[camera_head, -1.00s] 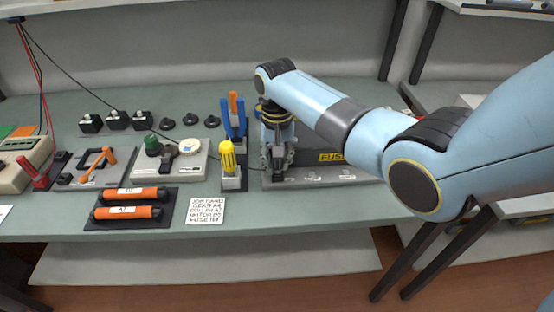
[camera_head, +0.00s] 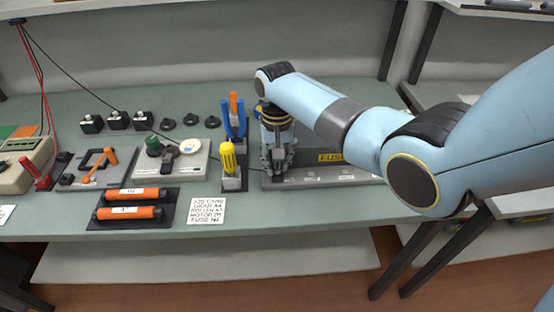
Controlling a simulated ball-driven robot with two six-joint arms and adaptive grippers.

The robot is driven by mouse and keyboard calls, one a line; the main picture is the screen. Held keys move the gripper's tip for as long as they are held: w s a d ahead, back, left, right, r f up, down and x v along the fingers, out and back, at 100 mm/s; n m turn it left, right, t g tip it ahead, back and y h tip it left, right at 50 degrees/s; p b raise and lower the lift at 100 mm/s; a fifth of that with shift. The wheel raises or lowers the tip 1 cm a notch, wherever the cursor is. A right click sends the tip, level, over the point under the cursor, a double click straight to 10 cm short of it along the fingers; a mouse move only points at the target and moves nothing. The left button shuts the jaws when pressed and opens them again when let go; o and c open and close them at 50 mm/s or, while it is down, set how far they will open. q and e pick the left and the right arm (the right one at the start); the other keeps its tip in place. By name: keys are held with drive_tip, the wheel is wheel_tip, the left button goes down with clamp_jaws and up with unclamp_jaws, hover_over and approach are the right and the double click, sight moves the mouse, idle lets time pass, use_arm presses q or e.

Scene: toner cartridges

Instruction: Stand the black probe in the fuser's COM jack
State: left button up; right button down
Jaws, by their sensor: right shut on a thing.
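My right gripper (camera_head: 277,172) points down over the left end of the fuser's grey base plate (camera_head: 318,178), with its fingers close to the plate. It is shut on the black probe, whose body is mostly hidden by the fingers. The probe's thin black lead (camera_head: 84,85) runs from the upper left across the table to the gripper. The fuser carries a yellow-lettered label (camera_head: 331,157), partly behind my arm. The COM jack cannot be made out; I cannot tell whether the probe tip is in it. My left gripper is out of view.
Left of the gripper stand a yellow screwdriver (camera_head: 228,157) and blue-handled pliers (camera_head: 234,120) in a holder. A red probe (camera_head: 36,173) lies by the beige meter (camera_head: 20,160). The front right tabletop is clear.

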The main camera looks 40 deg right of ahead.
drive_tip(key=shift+f, duration=0.15)
idle(0.5)
drive_tip(key=c, duration=1.1)
unclamp_jaws()
wheel_tip(320, 180, up, 12)
drive_tip(key=shift+r, duration=0.1)
